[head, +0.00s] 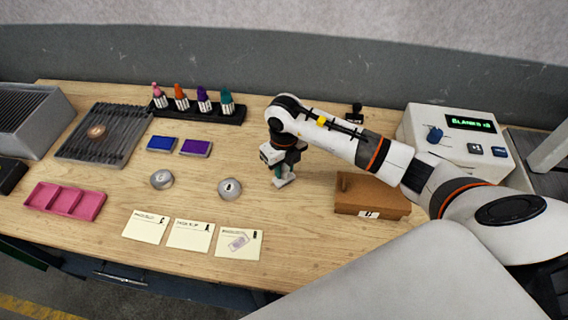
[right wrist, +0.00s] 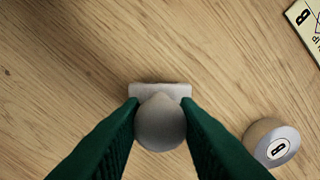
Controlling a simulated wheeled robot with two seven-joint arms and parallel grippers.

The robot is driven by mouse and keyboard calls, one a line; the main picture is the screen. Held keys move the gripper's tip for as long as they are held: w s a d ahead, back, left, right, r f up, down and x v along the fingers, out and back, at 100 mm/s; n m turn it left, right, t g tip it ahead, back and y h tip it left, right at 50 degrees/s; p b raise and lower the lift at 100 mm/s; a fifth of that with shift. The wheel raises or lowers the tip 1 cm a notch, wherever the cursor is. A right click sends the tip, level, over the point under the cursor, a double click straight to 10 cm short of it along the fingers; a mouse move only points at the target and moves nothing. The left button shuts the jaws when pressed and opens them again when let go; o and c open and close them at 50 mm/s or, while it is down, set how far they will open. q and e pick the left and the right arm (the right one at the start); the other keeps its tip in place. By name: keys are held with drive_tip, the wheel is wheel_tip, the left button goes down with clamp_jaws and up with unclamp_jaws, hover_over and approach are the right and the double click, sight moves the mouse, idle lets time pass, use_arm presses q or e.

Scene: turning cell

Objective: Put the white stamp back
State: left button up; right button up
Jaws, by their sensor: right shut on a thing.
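The white stamp (right wrist: 160,124) is in my right gripper (head: 284,168). In the right wrist view its pale rounded handle is between the two green fingers, with its rectangular base beyond them over the bare wood. In the head view the stamp (head: 284,182) shows as a small pale piece under the gripper, right of the metal discs. I cannot tell whether its base touches the table. My left gripper is not in view.
A black rack (head: 207,114) holds several coloured bottles at the back. Ink pads, two metal discs (head: 229,188) and three cards (head: 190,235) lie left of the gripper. A brown box (head: 372,193) stands to its right, with a display unit (head: 455,140) beyond.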

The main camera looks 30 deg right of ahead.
sight(284, 165)
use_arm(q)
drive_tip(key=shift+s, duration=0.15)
use_arm(e)
drive_tip(key=shift+f, duration=0.15)
drive_tip(key=o, duration=0.8)
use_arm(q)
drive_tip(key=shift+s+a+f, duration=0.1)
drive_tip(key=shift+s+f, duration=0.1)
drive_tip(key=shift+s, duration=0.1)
use_arm(e)
drive_tip(key=shift+r, duration=0.2)
use_arm(q)
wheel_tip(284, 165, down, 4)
drive_tip(key=b, duration=0.4)
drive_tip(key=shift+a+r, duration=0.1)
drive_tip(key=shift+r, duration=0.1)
use_arm(e)
wheel_tip(284, 165, up, 12)
